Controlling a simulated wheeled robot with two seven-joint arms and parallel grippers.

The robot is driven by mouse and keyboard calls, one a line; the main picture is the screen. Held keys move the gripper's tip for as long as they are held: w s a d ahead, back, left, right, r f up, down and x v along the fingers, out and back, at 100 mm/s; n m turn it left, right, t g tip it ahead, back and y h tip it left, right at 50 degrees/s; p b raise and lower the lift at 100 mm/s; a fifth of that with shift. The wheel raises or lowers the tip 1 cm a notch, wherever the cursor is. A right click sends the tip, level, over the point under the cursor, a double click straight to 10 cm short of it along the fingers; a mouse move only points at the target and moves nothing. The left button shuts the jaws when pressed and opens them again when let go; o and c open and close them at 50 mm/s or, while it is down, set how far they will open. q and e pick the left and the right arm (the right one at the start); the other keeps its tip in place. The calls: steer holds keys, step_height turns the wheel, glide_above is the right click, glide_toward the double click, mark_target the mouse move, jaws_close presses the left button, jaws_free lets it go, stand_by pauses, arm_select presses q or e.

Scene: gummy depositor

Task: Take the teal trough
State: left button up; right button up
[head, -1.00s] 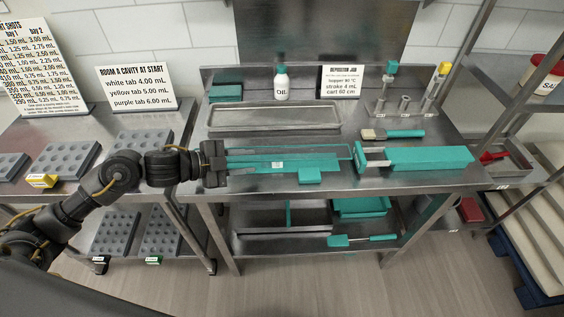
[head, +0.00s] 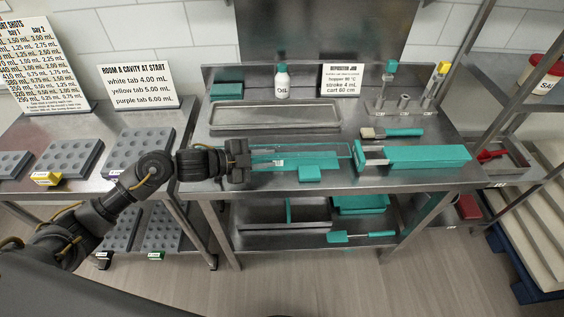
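A long, shallow teal piece with thin raised edges, seemingly the trough (head: 318,160), lies on the steel table in front of the grey tray. A small pale label shows near its left part. My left gripper (head: 240,161) is at its left end and hides that end. I cannot tell whether its fingers are open or shut, or whether they touch the piece. A second long teal piece (head: 425,156), with an open frame at its left end, lies to the right. My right gripper is not in view.
A small teal block (head: 309,174) sits at the trough's front edge. Behind are a grey tray (head: 275,116), a white oil bottle (head: 282,82) and a teal-handled brush (head: 392,133). Grey cavity moulds (head: 138,150) stand on the left table. The lower shelf (head: 300,243) holds teal tools.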

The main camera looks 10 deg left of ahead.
arm_select(q)
jaws_close()
steer(key=shift+s+f, duration=0.15)
steer(key=shift+f, duration=0.05)
stand_by(1.0)
